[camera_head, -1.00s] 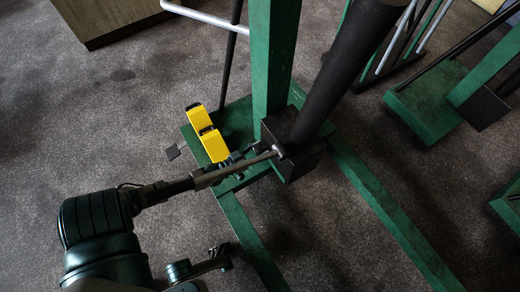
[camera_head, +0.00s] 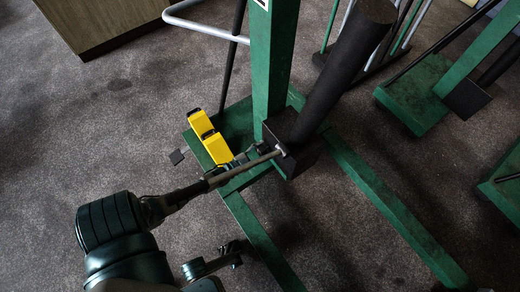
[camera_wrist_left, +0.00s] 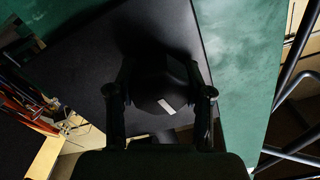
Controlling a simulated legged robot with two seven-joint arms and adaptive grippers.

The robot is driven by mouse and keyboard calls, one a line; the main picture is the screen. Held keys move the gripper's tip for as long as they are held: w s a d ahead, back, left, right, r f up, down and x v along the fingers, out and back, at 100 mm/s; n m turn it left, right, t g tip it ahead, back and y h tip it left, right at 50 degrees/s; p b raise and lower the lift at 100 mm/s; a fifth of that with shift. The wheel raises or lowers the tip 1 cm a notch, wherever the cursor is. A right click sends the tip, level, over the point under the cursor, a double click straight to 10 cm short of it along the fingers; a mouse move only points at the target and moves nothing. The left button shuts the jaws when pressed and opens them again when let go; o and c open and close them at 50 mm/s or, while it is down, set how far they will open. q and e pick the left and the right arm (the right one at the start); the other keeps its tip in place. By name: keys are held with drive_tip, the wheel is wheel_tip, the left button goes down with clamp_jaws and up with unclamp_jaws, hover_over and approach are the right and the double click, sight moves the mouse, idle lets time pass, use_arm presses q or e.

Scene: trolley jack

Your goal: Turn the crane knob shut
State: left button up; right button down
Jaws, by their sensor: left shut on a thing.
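The crane is a green post (camera_head: 273,60) with a thick black cylinder (camera_head: 345,65) rising from a dark block (camera_head: 302,160) at its foot. How far the knob is turned cannot be told.
A yellow part (camera_head: 209,137) sits on the green base left of the post. Green legs (camera_head: 385,200) run forward along the grey carpet. Another green stand (camera_head: 415,100) is at the right, and a wooden cabinet (camera_head: 105,22) at the upper left. Carpet at the left is clear.

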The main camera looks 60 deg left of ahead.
use_arm(q)
drive_tip(key=shift+m, duration=0.9)
drive_tip(key=shift+f, duration=0.1)
drive_tip(key=shift+d, duration=0.1)
drive_tip(key=o, duration=1.2)
drive_tip(key=shift+c, duration=0.2)
drive_tip(key=shift+s, duration=0.3)
drive_tip(key=s+d, duration=0.1)
drive_tip(key=s, duration=1)
drive_tip(key=shift+s, duration=0.15)
